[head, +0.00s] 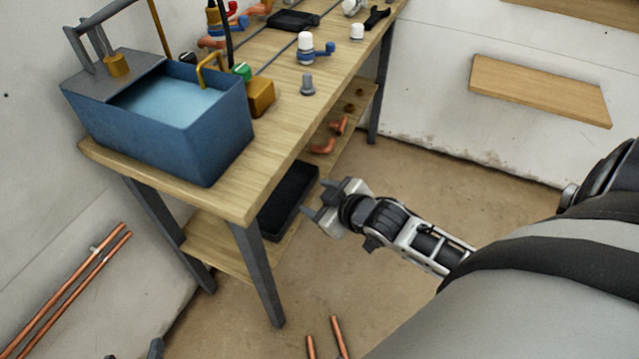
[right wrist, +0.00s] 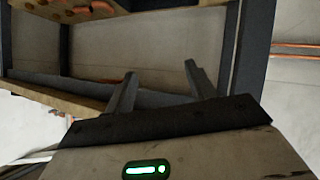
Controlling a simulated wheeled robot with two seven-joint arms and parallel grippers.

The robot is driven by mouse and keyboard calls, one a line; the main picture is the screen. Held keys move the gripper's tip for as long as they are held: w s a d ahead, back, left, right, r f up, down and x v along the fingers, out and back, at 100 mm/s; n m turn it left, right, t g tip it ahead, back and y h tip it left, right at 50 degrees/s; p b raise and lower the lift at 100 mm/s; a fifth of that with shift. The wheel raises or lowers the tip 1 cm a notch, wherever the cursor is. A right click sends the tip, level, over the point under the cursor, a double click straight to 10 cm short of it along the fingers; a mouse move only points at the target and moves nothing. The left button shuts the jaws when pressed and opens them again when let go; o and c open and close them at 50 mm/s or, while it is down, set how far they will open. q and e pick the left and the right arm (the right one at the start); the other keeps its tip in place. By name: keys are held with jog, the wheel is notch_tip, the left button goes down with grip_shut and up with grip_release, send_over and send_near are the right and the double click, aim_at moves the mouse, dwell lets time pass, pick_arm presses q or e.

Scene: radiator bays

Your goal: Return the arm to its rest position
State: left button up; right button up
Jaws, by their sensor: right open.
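My right gripper (head: 318,207) is open and empty in the head view. It is beside the front edge of the workbench (head: 215,200), below the level of its top and near the lower shelf. Its two fingers point left toward the black tray (head: 288,205) on that shelf. In the right wrist view the open fingers of the right gripper (right wrist: 158,85) stand apart with nothing between them, and the bench shelf and a leg show beyond.
A blue water tank (head: 190,130) stands on the near end of the bench. Valves, a grey fitting (head: 308,85) and a black tray (head: 293,20) lie farther back. Copper elbows (head: 323,146) sit on the lower shelf. Copper pipes (head: 70,290) lean at lower left.

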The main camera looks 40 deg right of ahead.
dwell(0.3)
pick_arm(q)
jog(key=f, duration=0.1)
jog(key=f+p, duration=0.2)
jog(key=shift+a+g, duration=0.3)
jog(key=shift+g, duration=0.1)
pick_arm(e)
jog(key=s+a+r+m+g+y, duration=0.1)
jog(key=s+a+r+m+y, duration=0.1)
jog(key=s+a, duration=1)
jog(key=shift+a+r+m+y, duration=0.15)
jog(key=shift+a+m+y, duration=0.2)
jog(key=shift+a, duration=0.35)
